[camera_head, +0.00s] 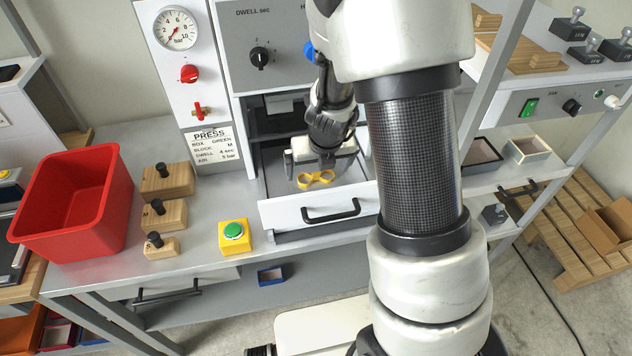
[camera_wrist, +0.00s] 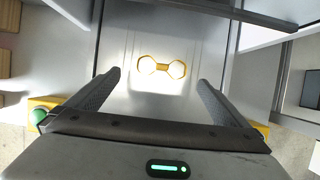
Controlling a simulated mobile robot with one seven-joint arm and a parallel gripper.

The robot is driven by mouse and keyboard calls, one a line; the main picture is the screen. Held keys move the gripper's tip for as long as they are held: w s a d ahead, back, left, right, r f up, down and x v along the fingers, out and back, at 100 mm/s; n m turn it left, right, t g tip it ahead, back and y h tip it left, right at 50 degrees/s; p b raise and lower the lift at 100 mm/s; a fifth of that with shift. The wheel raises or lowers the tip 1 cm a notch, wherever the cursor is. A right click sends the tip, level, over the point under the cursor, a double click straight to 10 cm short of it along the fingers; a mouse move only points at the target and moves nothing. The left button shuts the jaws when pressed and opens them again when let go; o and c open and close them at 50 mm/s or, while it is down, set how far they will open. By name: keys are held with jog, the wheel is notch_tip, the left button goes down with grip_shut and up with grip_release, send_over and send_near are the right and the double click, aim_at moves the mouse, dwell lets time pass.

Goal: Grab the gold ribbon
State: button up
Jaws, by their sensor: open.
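The gold ribbon (camera_head: 316,179) is a bow shape with two loops joined by a short bar. It lies flat in the open drawer (camera_head: 292,213) of the press. In the wrist view the ribbon (camera_wrist: 162,67) lies just beyond the fingertips, roughly midway between them. My gripper (camera_head: 317,172) points down over the drawer; in the wrist view my gripper (camera_wrist: 158,80) has its two dark fingers wide apart with nothing between them. Whether the fingers touch the drawer floor cannot be told.
A red bin (camera_head: 75,205) and wooden blocks with black knobs (camera_head: 167,181) stand left on the bench. A yellow box with a green button (camera_head: 234,236) sits left of the drawer. The drawer's black handle (camera_head: 331,211) faces front. The press housing (camera_head: 262,50) rises behind.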

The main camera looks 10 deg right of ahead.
aim_at(317, 175)
jog(key=b+x, duration=0.1)
jog(key=x, duration=0.4)
jog(key=shift+w+d+r+b, duration=0.1)
jog(key=shift+w+d+b, duration=0.05)
jog(key=shift+w+b, duration=0.2)
jog(key=shift+s, duration=0.1)
jog(key=c, duration=1)
